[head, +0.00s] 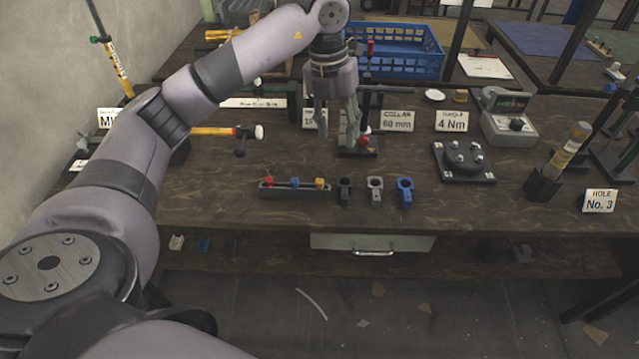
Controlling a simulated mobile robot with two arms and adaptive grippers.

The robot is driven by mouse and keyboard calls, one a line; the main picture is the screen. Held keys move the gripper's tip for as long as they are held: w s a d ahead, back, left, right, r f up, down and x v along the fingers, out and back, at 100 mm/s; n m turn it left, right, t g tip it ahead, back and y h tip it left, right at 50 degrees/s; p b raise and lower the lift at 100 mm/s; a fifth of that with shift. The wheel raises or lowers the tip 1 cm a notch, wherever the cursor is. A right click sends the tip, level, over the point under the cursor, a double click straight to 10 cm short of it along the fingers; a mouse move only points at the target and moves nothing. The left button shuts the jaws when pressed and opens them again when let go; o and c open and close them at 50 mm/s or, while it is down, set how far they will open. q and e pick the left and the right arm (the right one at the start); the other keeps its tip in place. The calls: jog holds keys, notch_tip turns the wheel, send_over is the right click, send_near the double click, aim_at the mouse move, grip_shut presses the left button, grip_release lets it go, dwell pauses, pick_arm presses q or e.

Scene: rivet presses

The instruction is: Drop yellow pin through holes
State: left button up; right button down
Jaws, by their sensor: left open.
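A yellow-headed pin (319,183) stands at the right end of a low grey rack (285,192), beside a blue-headed pin (294,182) and a red-headed pin (268,181). To the right of the rack, three parts with ring-shaped holes stand in a row: a black one (345,189), a grey one (375,189) and a blue one (404,191). My left gripper (337,138) points down, open, behind the rack and parts in the picture. I see nothing held in it. It partly hides a small stand with a red knob (370,47). My right gripper is out of view.
Signs reading "COLLAR 60 mm" (397,121), "4 Nm" (451,121) and "HOLE No. 3" (600,200) stand on the bench. A bolted black plate (463,161) sits right of the parts. A hammer (225,132) lies left. A blue crate (400,48) stands behind.

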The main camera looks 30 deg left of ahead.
pick_arm(q)
jog(key=a+r+n+y, duration=0.1)
jog(key=a+y, duration=0.1)
jog(key=a, duration=0.2)
send_over(320, 181)
jog(key=f, duration=0.5)
jog(key=f+p, duration=0.1)
jog(key=f, duration=0.4)
jog(key=shift+s+a+f, duration=0.1)
jog(key=shift+a+f, duration=0.1)
jog(key=shift+f, duration=0.05)
jog(key=shift+d+f+p, duration=0.2)
jog(key=shift+f+p, duration=0.5)
jog(key=shift+f, duration=2.45)
jog(key=c, duration=0.9)
jog(key=shift+o, duration=0.2)
jog(key=shift+r, duration=0.1)
